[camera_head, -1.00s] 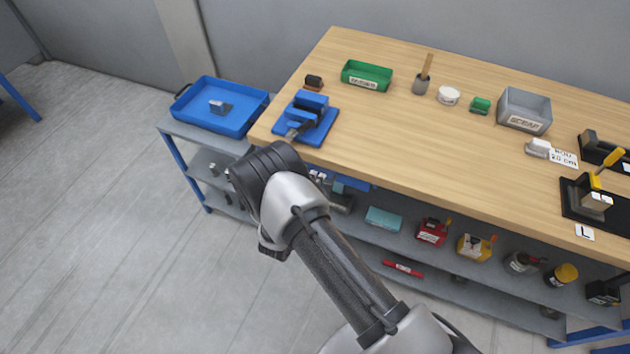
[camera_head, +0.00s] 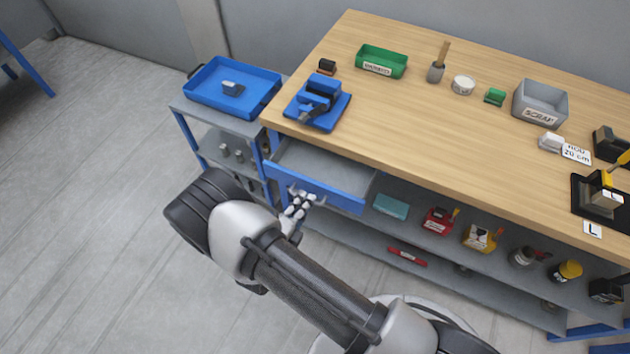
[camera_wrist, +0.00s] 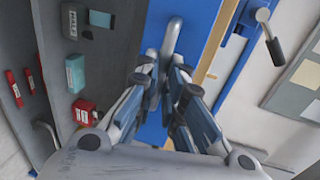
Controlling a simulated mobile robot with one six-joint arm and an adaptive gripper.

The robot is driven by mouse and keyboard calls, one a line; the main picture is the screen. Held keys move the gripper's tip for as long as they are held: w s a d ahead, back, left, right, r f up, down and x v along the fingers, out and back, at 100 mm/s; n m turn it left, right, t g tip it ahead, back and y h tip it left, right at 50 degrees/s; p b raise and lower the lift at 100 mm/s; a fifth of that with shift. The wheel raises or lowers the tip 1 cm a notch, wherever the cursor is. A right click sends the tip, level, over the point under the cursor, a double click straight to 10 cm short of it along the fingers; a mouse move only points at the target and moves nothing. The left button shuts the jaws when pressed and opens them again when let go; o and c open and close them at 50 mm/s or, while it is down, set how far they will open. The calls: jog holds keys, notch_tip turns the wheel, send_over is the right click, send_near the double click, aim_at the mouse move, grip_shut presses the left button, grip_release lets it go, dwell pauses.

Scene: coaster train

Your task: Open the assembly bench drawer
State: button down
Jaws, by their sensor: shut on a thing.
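The assembly bench drawer (camera_head: 318,172) is pulled out from under the left end of the wooden bench top, showing its grey inside. Its blue front (camera_head: 338,196) faces my arm and also shows in the wrist view (camera_wrist: 199,22). My gripper (camera_head: 297,206) is at the drawer front. In the wrist view my gripper (camera_wrist: 172,72) is shut on the grey bar handle (camera_wrist: 173,36) of the drawer. Part of the handle is hidden between the fingers.
The bench top (camera_head: 420,125) carries a blue fixture (camera_head: 318,102), a green bin (camera_head: 382,61) and a grey scrap bin (camera_head: 540,102). A side cart holds a blue tray (camera_head: 234,88). Several items stand on the shelf below. Floor at left is clear.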

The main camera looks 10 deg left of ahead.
jog(key=f+v, duration=0.1)
jog(key=v, duration=0.5)
jog(key=shift+s, duration=0.4)
jog(key=shift+a+f, duration=0.1)
jog(key=shift+a, duration=0.05)
jog(key=c, duration=1.7)
grip_release()
jog(key=v, duration=1.2)
